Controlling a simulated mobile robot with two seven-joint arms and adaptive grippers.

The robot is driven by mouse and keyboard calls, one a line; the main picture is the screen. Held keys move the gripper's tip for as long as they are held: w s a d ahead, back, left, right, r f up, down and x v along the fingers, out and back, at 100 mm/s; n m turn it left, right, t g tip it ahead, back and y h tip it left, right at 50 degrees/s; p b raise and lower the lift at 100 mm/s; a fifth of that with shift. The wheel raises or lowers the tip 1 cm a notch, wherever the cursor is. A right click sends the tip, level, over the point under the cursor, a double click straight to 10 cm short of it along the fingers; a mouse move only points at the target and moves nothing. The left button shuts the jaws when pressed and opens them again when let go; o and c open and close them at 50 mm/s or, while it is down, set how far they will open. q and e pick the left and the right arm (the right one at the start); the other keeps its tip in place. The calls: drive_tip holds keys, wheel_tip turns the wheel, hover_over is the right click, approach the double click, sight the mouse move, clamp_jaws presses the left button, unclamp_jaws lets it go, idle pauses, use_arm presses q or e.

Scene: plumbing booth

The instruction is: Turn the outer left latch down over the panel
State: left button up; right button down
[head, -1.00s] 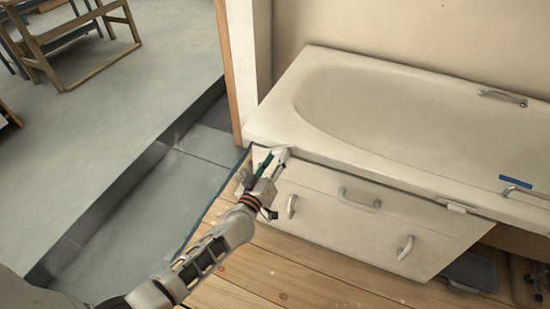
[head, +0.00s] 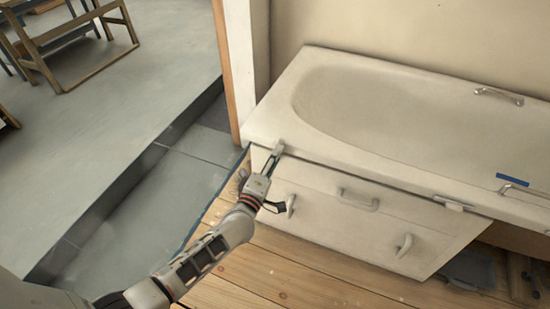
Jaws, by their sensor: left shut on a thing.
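The white panel (head: 335,226) stands upright under the front rim of the bathtub (head: 340,156). My left gripper (head: 274,155) is at the panel's top left corner, just under the tub rim. It is shut on the outer left latch, which the fingers mostly hide, so I cannot tell its exact angle. A second latch (head: 453,204), small and pale, lies along the rim further right, at the panel's top edge. My right gripper is out of view.
The panel carries a top handle (head: 358,200), a left handle (head: 291,206) and a right handle (head: 404,246). A wooden post (head: 228,75) stands left of the tub. Grab rails sit on the tub at right. The plank floor (head: 270,270) before the panel is clear.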

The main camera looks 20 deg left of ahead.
use_arm(q)
drive_tip(key=shift+n, duration=0.4)
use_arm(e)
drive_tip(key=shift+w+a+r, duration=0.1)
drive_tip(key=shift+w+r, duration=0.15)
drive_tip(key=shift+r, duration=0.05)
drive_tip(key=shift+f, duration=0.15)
use_arm(q)
drive_tip(key=o, duration=1.1)
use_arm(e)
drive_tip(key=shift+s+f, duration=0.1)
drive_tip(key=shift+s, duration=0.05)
use_arm(q)
drive_tip(key=shift+s, duration=0.1)
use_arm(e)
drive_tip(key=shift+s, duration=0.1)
use_arm(q)
drive_tip(key=s, duration=0.7)
drive_tip(key=shift+s+a, duration=0.15)
